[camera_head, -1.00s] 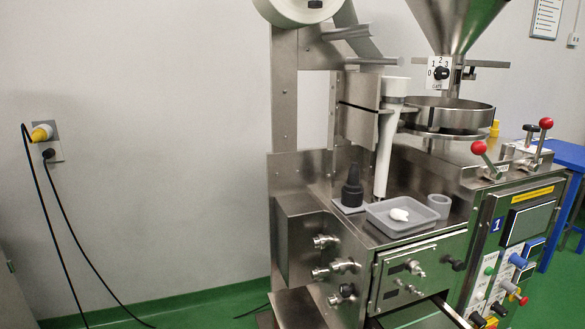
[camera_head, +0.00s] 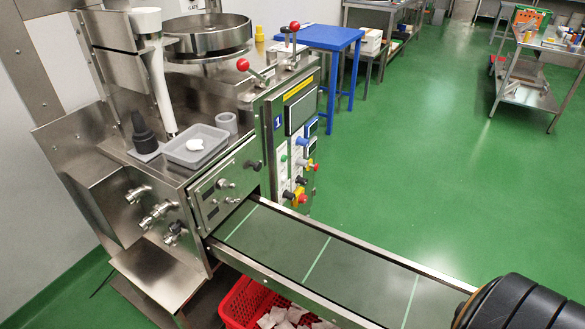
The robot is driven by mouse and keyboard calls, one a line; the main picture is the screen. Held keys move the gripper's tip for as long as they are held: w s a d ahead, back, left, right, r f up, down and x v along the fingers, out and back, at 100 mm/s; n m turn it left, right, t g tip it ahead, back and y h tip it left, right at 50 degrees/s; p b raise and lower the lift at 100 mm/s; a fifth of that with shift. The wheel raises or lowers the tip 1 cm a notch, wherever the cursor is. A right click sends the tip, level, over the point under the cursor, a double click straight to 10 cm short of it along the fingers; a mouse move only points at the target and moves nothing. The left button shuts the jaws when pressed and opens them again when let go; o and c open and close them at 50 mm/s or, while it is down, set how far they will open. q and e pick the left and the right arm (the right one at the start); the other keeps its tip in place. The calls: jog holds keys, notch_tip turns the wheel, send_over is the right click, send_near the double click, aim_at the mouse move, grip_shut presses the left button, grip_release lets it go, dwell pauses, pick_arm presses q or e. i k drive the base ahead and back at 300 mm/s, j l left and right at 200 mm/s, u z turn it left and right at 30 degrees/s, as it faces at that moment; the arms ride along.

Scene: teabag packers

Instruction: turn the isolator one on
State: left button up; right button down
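The packing machine (camera_head: 225,178) stands at the left, with a blue plate marked 1 (camera_head: 278,123) on its control panel. Low on that panel is a red and yellow rotary knob (camera_head: 299,197), which looks like the isolator; its on or off position is too small to tell. Several coloured buttons (camera_head: 302,142) sit above and beside it. Neither of my grippers shows in this view.
A conveyor (camera_head: 330,262) runs from the machine toward the lower right, with a red crate (camera_head: 238,303) of teabags under it. A blue table (camera_head: 333,38) stands behind the machine. Green floor (camera_head: 430,150) is clear to the right. A steel trolley (camera_head: 540,60) is at the far right.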

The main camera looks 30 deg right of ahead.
aim_at(302, 199)
jog(key=z, duration=1.1)
jog(key=k+l+u, duration=0.2)
jog(key=k, duration=0.2)
jog(key=k+l+u, duration=0.35)
jog(key=l, duration=0.35)
jog(key=k+l+u, duration=0.35)
jog(key=k+l, duration=0.2)
jog(key=l+u, duration=0.2)
jog(key=l, duration=0.45)
jog(key=l+u, duration=0.25)
jog(key=l, duration=0.4)
jog(key=l+u, duration=0.2)
jog(key=l, duration=0.45)
jog(key=k+l+u, duration=0.2)
jog(key=l, duration=0.45)
jog(key=l+u, duration=0.2)
jog(key=l, duration=0.5)
jog(key=i+l+u, duration=0.1)
jog(key=l+u, duration=0.15)
jog(key=l, duration=0.5)
jog(key=l+u, duration=0.2)
jog(key=l, duration=0.55)
jog(key=k+l+u, duration=0.25)
jog(key=l, duration=0.45)
jog(key=i, duration=0.1)
